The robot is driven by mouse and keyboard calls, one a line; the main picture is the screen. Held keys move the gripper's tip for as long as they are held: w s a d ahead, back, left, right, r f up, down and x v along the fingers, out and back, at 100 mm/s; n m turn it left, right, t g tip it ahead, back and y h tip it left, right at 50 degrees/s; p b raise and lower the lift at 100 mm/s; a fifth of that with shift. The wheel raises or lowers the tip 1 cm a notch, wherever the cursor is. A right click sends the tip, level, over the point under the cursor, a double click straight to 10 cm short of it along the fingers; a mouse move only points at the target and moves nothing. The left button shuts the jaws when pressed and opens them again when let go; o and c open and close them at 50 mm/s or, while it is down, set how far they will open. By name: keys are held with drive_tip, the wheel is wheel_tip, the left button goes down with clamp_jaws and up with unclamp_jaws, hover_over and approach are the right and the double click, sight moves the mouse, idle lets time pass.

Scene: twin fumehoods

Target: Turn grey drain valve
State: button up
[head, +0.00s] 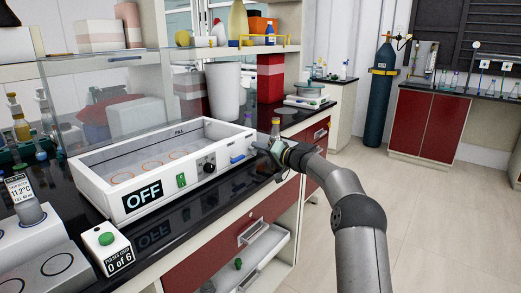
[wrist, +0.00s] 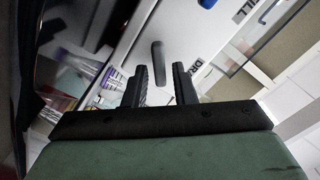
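The grey drain valve (wrist: 158,55) shows in the wrist view as an elongated grey handle on a white panel, with a partly covered label starting "DRA" beside it. My gripper (wrist: 160,72) is open, and its two black fingers point at the handle. The near end of the handle lies in line with the gap between the fingertips; I cannot tell whether they touch it. In the head view my gripper (head: 272,150) is at the right end of the white bath (head: 160,182), and I cannot make out the grey valve there.
A blue handle (head: 237,158) sits on the bath's front and shows at the top of the wrist view (wrist: 207,3). The bath also carries a black knob (head: 209,168), a green switch (head: 181,180) and an OFF display (head: 144,195). An open drawer (head: 265,250) is below.

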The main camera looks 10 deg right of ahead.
drive_tip(key=shift+o, duration=0.3)
drive_tip(key=b+v, duration=0.2)
drive_tip(key=v, duration=1.5)
drive_tip(key=shift+s, duration=0.2)
drive_tip(key=shift+d, duration=0.15)
